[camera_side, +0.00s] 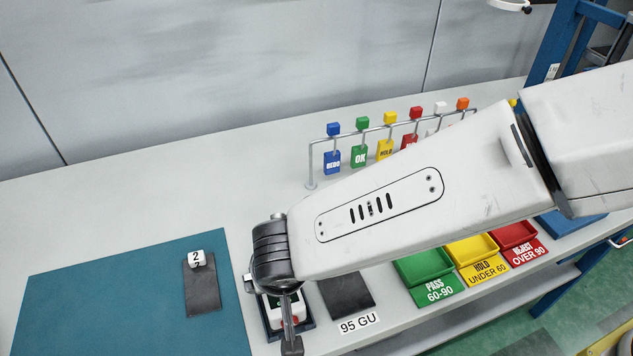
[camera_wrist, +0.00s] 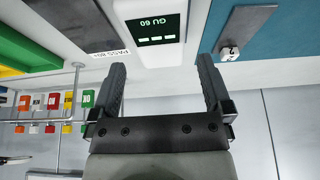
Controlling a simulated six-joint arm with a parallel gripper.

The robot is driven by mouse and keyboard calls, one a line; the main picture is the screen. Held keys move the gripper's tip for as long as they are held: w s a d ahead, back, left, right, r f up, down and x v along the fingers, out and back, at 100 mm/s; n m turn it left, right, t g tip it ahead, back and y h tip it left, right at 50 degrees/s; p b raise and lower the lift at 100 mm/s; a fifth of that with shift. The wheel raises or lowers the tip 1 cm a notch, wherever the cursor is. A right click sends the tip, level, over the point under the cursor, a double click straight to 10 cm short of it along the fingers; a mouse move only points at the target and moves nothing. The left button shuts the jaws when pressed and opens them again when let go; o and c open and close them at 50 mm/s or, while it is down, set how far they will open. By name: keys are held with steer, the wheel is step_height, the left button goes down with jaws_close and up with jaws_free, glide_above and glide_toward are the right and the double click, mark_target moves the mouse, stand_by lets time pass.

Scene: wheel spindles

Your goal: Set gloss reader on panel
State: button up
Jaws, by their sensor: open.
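The gloss reader (camera_wrist: 150,52) is a white device with a dark display reading GU 60. In the side view the gloss reader (camera_side: 271,301) sits in a dark tray (camera_side: 306,325), largely hidden by my wrist and gripper. My gripper (camera_wrist: 161,64) is open, with its two dark fingers apart and the reader ahead of them. In the side view my gripper (camera_side: 289,325) points down over the reader. A dark grey panel (camera_side: 202,295) lies on the blue mat (camera_side: 120,305), with a white cube (camera_side: 197,258) marked 2 at its far end. The panel also shows in the wrist view (camera_wrist: 247,25).
A dark plate (camera_side: 347,295) labelled 95 GU lies right of the reader. Green (camera_side: 425,267), yellow (camera_side: 472,249) and red (camera_side: 512,235) bins stand farther right. A rail (camera_side: 312,165) with hanging coloured tags stands behind my arm. The mat left of the panel is clear.

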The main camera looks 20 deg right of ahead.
steer(key=shift+x, duration=0.95)
steer(key=shift+w+f, duration=0.1)
steer(key=shift+x, duration=2.45)
steer(key=shift+d, duration=0.1)
steer(key=shift+f, duration=0.2)
jaws_close()
steer(key=shift+r, duration=0.15)
